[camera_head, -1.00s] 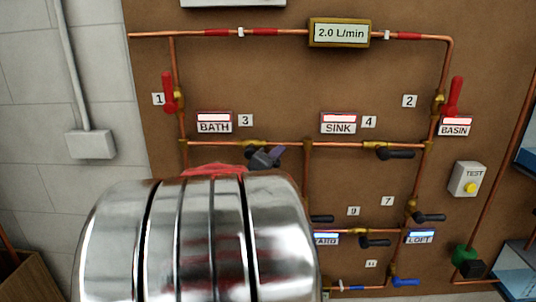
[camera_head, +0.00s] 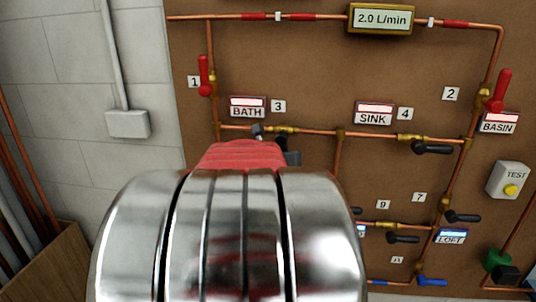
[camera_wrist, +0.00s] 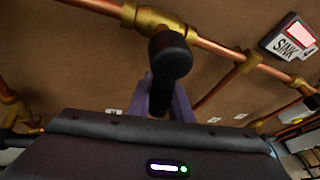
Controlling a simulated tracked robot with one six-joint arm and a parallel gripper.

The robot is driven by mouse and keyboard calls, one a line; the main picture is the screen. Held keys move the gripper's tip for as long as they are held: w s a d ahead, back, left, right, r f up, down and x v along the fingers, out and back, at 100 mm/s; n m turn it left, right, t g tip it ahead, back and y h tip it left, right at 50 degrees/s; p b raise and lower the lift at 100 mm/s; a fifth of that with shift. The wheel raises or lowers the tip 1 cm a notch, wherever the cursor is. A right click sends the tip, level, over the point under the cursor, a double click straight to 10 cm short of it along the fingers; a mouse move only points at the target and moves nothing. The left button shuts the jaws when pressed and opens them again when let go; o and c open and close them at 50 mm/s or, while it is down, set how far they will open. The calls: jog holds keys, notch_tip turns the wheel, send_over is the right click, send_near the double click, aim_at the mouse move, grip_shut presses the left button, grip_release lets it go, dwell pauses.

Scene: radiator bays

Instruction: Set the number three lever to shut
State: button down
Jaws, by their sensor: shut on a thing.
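The number three lever (camera_wrist: 172,58) shows in the wrist view as a rounded black handle below a brass valve (camera_wrist: 152,18) on a copper pipe. It points away from the pipe, towards the wrist camera. My gripper (camera_wrist: 165,92) is shut on this lever, with a purple-grey finger either side of its lower end. In the head view, the number 3 tag (camera_head: 278,106) is beside the BATH sign (camera_head: 248,106), above the brass valve (camera_head: 280,130). My arm hides most of the lever there.
Lever 4 (camera_head: 432,148) lies to the right, under the SINK sign (camera_head: 373,113). Red lever 1 (camera_head: 204,76) is at upper left and red lever 2 (camera_head: 499,90) at upper right. The flow display (camera_head: 381,19) reads 2.0 L/min. More levers sit lower right.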

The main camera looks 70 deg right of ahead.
jog(key=shift+w+a+r+m+t+y, duration=0.1)
jog(key=shift+w+m+t+y, duration=0.2)
jog(key=shift+w+m+t, duration=0.5)
jog(key=shift+w+m, duration=0.1)
jog(key=shift+m, duration=0.2)
jog(key=c, duration=2)
grip_release()
jog(key=o, duration=0.4)
jog(key=shift+f, duration=0.2)
jog(key=shift+a, duration=0.2)
jog(key=shift+v, duration=3.65)
jog(key=shift+d, duration=0.1)
